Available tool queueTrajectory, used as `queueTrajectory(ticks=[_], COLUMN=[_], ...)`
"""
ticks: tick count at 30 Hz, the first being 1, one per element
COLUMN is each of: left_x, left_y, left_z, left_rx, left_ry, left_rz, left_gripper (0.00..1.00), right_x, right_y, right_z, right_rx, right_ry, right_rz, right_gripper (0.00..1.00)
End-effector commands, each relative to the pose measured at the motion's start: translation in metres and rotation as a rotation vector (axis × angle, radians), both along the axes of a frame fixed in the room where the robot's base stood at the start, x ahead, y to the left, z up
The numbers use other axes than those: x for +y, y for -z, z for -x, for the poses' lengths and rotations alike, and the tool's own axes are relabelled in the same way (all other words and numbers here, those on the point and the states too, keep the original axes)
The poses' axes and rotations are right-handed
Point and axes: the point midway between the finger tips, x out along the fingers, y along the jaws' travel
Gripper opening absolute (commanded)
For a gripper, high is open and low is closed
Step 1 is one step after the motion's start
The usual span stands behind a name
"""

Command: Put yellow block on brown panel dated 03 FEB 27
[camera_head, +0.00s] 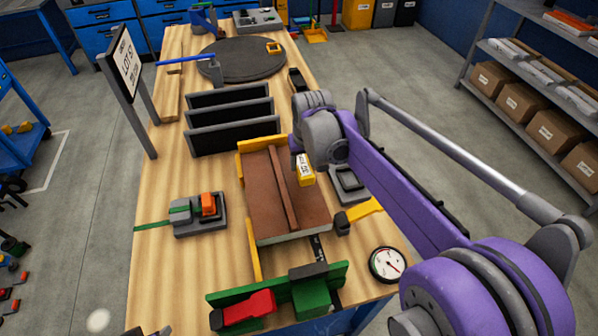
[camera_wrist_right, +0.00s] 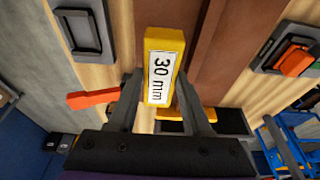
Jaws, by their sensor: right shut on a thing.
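A yellow block (camera_head: 305,171) with a white label is held by my right gripper (camera_head: 302,153) over the right side of the brown panel (camera_head: 261,203). In the right wrist view the block (camera_wrist_right: 164,52) reads "30 mm" and sits between the two fingers of the gripper (camera_wrist_right: 160,98). I cannot tell whether the block touches the panel. The panel lies flat on the bench with a narrow brown strip (camera_head: 283,188) along it. No date is readable on it. My left gripper is not in view.
A sign (camera_head: 125,65) stands at the left edge of the wooden bench (camera_head: 165,265). A dark slotted rack (camera_head: 230,118) is behind the panel. A green-and-red clamp (camera_head: 250,308), a dial gauge (camera_head: 387,264) and an orange-topped device (camera_head: 208,205) are around it.

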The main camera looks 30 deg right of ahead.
Motion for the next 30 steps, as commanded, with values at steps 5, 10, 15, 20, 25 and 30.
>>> queueTrajectory(ticks=[5,10,15,20,25,30], left_x=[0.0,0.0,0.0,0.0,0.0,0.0], left_y=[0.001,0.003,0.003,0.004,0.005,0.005], left_z=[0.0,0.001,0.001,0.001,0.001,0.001], left_rx=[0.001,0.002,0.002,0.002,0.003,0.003], left_ry=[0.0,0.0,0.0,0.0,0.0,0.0], left_rz=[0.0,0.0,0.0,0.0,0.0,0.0], left_gripper=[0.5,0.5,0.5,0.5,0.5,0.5], right_x=[0.0,0.0,0.0,0.0,0.0,0.0], right_y=[0.02,0.04,0.042,0.043,0.045,0.045], right_z=[0.0,0.0,0.0,0.0,0.0,0.0], right_rx=[0.0,0.0,-0.001,0.0,0.0,0.0], right_ry=[0.0,0.0,0.0,0.0,0.0,0.0], right_rz=[0.0,0.0,0.0,0.0,0.0,0.0], right_gripper=[0.0,0.0,0.0,0.0,0.65,0.79])
